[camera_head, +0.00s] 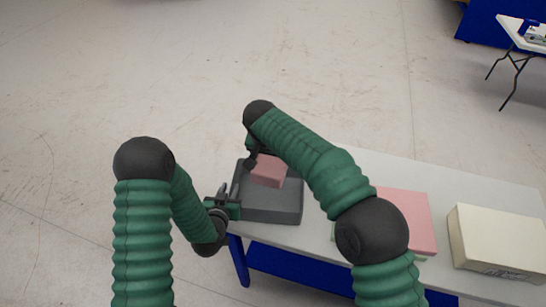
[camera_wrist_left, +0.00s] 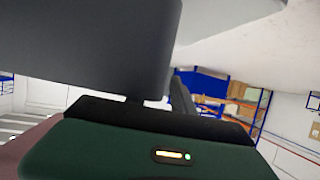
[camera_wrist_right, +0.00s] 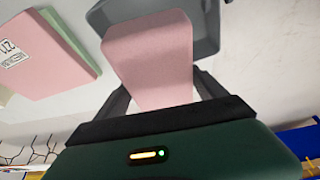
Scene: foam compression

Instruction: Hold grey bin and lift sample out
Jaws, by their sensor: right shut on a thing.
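The grey bin (camera_head: 270,205) sits at the left end of the white table. The pink sample block (camera_head: 268,172) is over the bin's far part in the head view. My right gripper (camera_head: 251,160) is shut on the sample; the right wrist view shows the pink block (camera_wrist_right: 152,60) between its two fingers, with the grey bin (camera_wrist_right: 205,25) behind it. My left gripper (camera_head: 228,193) is at the bin's left wall. In the left wrist view the bin wall (camera_wrist_left: 90,45) fills the upper left and hides one finger, so its grip is unclear.
A pink foam slab (camera_head: 405,215) on a pale green one and a cream block (camera_head: 498,240) stand to the right on the table (camera_head: 440,185). My right arm crosses above the table. Another table (camera_head: 520,40) is at the far right.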

